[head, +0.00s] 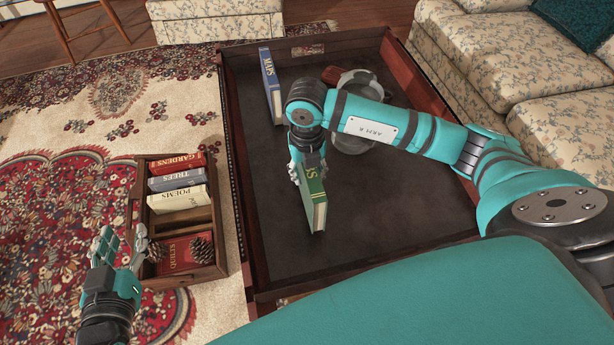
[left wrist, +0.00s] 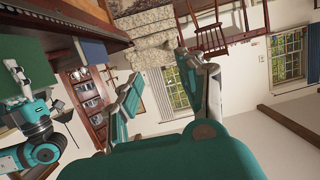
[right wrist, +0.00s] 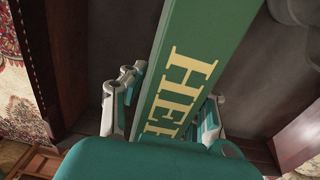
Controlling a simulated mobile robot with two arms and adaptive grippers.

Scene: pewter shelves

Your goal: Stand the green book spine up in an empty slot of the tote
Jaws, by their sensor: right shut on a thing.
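The green book (head: 316,206) is held upright over the dark tray-like table; its spine letters "HE" show large in the right wrist view (right wrist: 205,50). My right gripper (head: 308,170) is shut on it, one finger on each side. I cannot tell whether its lower edge touches the table. The wooden tote (head: 140,212) is left of the table, with the books GARDENS, TREES and POEMS (head: 178,199) in its far slots. An empty slot (head: 185,222) shows just nearer than POEMS. My left gripper (head: 121,243) is open and empty beside the tote's near left corner.
A red book (head: 183,262) and two pinecones (head: 202,250) occupy the tote's near part. The table's raised rim (head: 238,180) lies between book and tote.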

